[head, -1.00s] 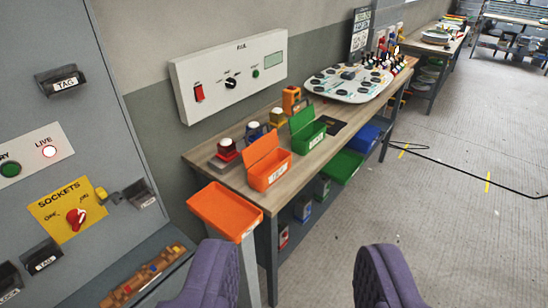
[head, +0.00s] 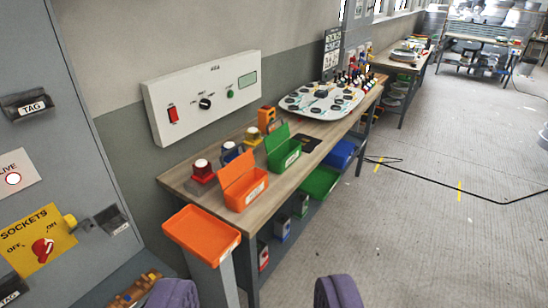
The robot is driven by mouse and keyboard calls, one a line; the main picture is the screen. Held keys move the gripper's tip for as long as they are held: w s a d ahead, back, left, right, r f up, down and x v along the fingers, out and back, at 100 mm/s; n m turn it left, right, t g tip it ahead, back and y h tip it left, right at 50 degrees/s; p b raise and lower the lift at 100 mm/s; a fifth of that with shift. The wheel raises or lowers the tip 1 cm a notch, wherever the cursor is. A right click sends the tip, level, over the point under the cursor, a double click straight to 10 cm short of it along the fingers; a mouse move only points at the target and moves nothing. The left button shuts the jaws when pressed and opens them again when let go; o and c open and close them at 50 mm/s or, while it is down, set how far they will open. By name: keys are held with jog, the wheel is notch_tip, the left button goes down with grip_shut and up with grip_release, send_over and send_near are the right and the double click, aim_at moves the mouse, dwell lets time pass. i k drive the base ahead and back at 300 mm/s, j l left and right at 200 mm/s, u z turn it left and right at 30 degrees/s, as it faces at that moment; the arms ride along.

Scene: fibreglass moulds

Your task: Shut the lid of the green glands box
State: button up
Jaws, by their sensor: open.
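The green glands box (head: 287,157) stands on the wooden bench with its lid (head: 277,138) raised at the back. Its label is too small to read. An orange box (head: 247,193) with its own lid raised stands beside it, on the near left. My gripper (head: 255,298) shows as two purple fingers at the bottom edge, wide apart and empty. It is well short of the bench and far from the green box.
An orange tray (head: 201,236) stands on a post at the bench's near end. Red, blue and yellow items (head: 203,172) stand behind the boxes. A white board (head: 320,101) lies farther along the bench (head: 180,179). A cable (head: 440,191) crosses the open floor at right.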

aim_at(273, 139)
jog(key=i+l+u, duration=0.35)
jog(key=i+l, duration=0.5)
jog(key=i, duration=0.6)
jog(key=i+l+u, duration=0.35)
jog(key=i+l, duration=0.9)
